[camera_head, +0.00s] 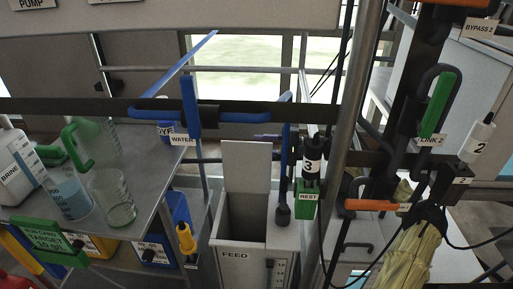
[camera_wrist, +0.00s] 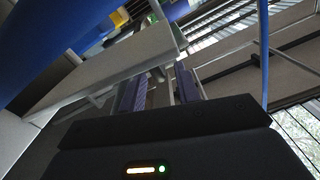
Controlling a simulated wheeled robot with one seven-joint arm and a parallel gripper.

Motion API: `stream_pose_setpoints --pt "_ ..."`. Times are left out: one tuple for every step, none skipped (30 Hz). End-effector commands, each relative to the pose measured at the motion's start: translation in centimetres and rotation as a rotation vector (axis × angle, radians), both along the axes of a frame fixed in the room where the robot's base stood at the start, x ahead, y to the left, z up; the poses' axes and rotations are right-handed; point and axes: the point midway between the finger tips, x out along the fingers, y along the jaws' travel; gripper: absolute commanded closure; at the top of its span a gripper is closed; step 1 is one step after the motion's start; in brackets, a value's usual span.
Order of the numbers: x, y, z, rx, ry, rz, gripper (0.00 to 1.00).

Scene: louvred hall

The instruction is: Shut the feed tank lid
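The feed tank (camera_head: 235,255) is a grey box labelled FEED at the bottom middle of the head view. Its grey lid (camera_head: 246,166) stands upright at the back of the opening, so the tank is open. My gripper (camera_head: 257,137) shows small in the head view, its purple fingers pointing left near the lid's upper right corner. In the wrist view its two fingers (camera_wrist: 160,85) are apart with nothing held between them. A pale slab (camera_wrist: 110,75), which looks like the lid, lies close beside the left finger. I cannot tell whether they touch.
A blue pipe (camera_head: 285,150) with a dark end hangs beside the tank's right side. The numbered 3 bottle (camera_head: 312,155) and green REST holder (camera_head: 306,198) are right of it. A metal shelf (camera_head: 150,165) with jugs and beakers stands left. A grey post (camera_head: 345,130) rises right.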

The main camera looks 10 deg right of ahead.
Motion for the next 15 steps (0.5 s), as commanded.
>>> stream_pose_setpoints --pt "0.2 0.8 -0.2 0.000 0.000 0.003 0.68" --pt "0.3 1.1 -0.1 0.000 0.000 0.003 0.68" --pt "0.4 1.4 -0.1 0.000 0.000 0.002 0.68" --pt "0.5 1.6 -0.1 0.000 0.000 0.001 0.68" --pt "0.5 1.8 0.0 0.000 0.000 0.001 0.68" --pt "0.6 1.9 0.0 0.000 0.000 0.001 0.68" --pt "0.6 2.0 0.0 0.000 0.000 0.001 0.68" --pt "0.6 2.0 0.0 0.000 0.000 0.001 0.68" --pt "0.6 2.0 0.0 0.000 0.000 0.001 0.68" --pt "0.6 2.0 0.1 0.000 0.000 0.001 0.68" --pt "0.6 2.0 0.1 0.000 0.000 0.001 0.68" --pt "0.6 2.0 0.1 0.000 0.000 0.000 0.68" --pt "0.6 2.0 0.1 0.000 0.000 0.001 0.68" --pt "0.6 2.0 0.1 0.000 0.000 0.000 0.68" --pt "0.6 2.0 0.1 0.000 0.000 0.000 0.73"
